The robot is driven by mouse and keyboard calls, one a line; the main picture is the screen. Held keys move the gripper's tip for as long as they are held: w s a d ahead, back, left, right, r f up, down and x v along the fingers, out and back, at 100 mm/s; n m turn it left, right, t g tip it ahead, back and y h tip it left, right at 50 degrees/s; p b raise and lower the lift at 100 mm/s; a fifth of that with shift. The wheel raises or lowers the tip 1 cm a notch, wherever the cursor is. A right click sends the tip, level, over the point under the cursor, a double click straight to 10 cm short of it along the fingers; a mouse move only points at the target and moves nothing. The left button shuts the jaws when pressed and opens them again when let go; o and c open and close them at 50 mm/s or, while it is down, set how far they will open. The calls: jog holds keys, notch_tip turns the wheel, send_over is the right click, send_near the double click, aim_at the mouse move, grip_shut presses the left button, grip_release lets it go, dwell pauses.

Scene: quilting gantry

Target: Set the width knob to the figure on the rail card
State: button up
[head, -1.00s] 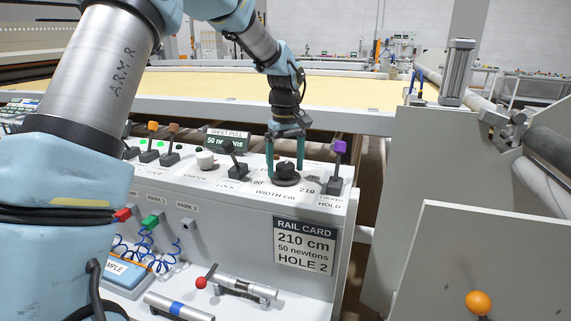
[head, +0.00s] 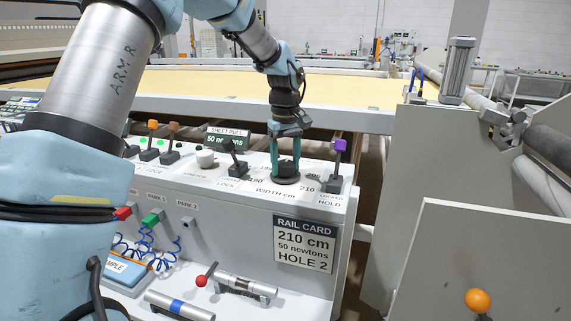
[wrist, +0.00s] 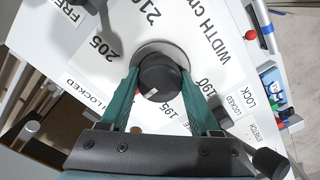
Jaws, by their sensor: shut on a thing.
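The black width knob (head: 287,171) stands on the sloped grey console top, its dial marked 190 to 210. My gripper (head: 287,153) comes down from above with its green fingers shut on the knob's sides. In the wrist view the knob (wrist: 160,72) sits between both fingers (wrist: 161,80). A small pale mark on its top lies toward the lower left, roughly on the side of 195; the exact reading is unclear, and the left finger hides part of the dial. The rail card (head: 305,244) on the console front reads 210 cm, 50 newtons, HOLE 2.
A purple-topped lever (head: 338,164), labelled locked and hold, stands close right of the knob. The sheet pull display (head: 228,138) reads 50 newtons. A red-ball handle (head: 201,281) is below.

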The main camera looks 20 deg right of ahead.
jog(key=shift+c, duration=0.7)
jog(key=shift+m, duration=0.3)
jog(key=m+p, duration=0.2)
jog(key=m, duration=0.2)
jog(key=shift+r, duration=0.1)
jog(key=m+p, duration=0.1)
jog(key=m, duration=0.3)
jog(key=shift+p, duration=0.3)
jog(key=m+p, duration=0.1)
jog(key=m, duration=0.2)
jog(key=shift+m, duration=0.3)
jog(key=m+p, duration=0.2)
jog(key=m, duration=0.4)
jog(key=shift+p, duration=0.3)
jog(key=m+p, duration=0.2)
jog(key=m, duration=0.3)
jog(key=shift+w+m, duration=0.1)
jog(key=shift+m, duration=0.3)
